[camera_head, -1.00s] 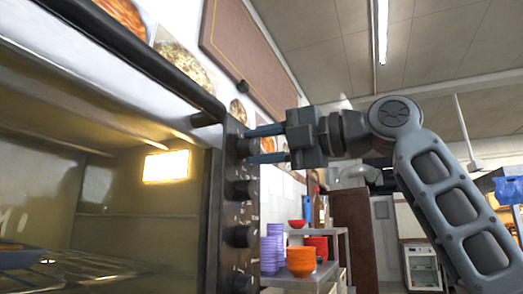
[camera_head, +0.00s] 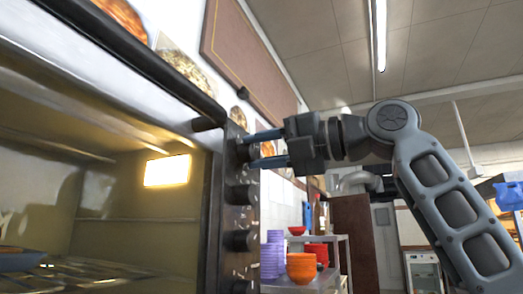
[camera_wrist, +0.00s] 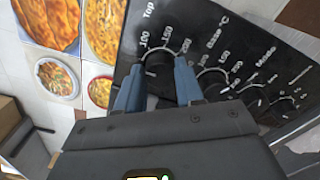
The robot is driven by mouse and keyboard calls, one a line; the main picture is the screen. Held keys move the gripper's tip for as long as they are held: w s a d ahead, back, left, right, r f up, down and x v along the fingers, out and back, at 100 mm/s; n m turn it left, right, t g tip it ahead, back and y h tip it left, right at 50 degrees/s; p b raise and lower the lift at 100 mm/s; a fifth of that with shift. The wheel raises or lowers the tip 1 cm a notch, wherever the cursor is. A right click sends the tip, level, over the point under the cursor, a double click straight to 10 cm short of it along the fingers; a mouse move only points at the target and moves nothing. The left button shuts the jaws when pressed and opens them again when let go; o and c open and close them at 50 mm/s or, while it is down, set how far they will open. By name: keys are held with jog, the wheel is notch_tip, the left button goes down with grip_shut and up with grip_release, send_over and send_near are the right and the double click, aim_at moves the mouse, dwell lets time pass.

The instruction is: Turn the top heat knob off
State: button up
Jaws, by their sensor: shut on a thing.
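The top heat knob (camera_head: 241,151) is the highest in a column of dark knobs on the oven's front panel. In the wrist view the knob (camera_wrist: 158,66) sits under the word "Top", inside a printed temperature scale. My gripper (camera_head: 252,150) reaches in from the right, its two blue fingers above and below the knob. In the wrist view the fingers (camera_wrist: 157,72) lie on either side of the knob, shut on it. The gripper body and fingers hide part of the knob, so its pointer setting cannot be read.
More knobs (camera_head: 241,193) run down the panel below, close to the lower finger. The lit oven interior (camera_head: 110,210) is at left. A shelf (camera_head: 330,278) with purple and orange bowls stands behind at lower right. The space right of the panel is open.

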jog(key=shift+f, duration=0.1)
jog(key=o, duration=1)
jog(key=shift+o, duration=0.2)
jog(key=v, duration=0.7)
jog(key=shift+s+d+b, duration=0.15)
jog(key=shift+d+b, duration=0.2)
jog(key=shift+b, duration=0.1)
